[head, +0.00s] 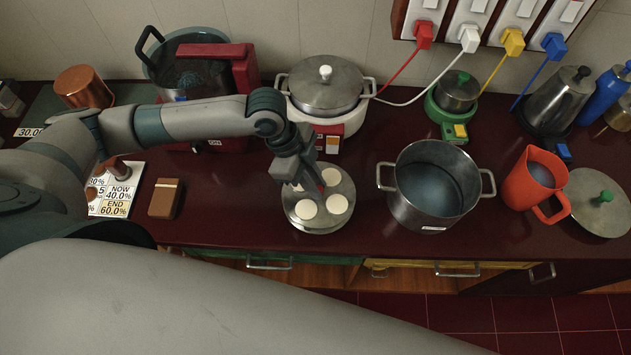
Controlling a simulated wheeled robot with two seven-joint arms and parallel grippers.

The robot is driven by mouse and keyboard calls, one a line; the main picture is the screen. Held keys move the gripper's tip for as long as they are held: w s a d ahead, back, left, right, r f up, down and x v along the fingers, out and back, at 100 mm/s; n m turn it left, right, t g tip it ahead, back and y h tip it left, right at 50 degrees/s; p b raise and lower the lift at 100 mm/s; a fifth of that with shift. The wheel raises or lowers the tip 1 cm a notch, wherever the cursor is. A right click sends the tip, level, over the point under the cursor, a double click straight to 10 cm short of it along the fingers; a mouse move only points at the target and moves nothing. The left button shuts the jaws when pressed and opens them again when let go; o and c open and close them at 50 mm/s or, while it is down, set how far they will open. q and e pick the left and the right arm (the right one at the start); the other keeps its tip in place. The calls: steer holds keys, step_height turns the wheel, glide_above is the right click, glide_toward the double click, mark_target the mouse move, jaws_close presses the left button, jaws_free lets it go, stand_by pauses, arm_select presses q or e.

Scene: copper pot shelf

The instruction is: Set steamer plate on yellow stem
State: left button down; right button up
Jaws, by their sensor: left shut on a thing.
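The steamer plate (319,219) is a round metal disc with several white round pieces on it, in the middle of the head view near the counter's front. My left gripper (313,184) points down over its middle and is shut on the plate's central part, where a little red shows. The fingers hide the exact grip. I cannot tell whether the plate rests on the counter or hangs just above it. No yellow stem is visible. An open two-handled metal pot (436,184) stands to the right of the plate. My right gripper is not in view.
A lidded white cooker (325,92) stands behind the plate. A brown box (166,198) lies left. Plug cords hang at the back.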

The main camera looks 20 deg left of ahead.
arm_select(q)
steer(key=shift+f, duration=0.2)
stand_by(0.4)
steer(key=c, duration=1.6)
jaws_free()
steer(key=shift+w+a+r, duration=0.1)
steer(key=shift+a+r, duration=0.1)
steer(key=shift+r, duration=0.25)
steer(key=shift+b+v, duration=2.4)
steer(key=shift+v, duration=5.85)
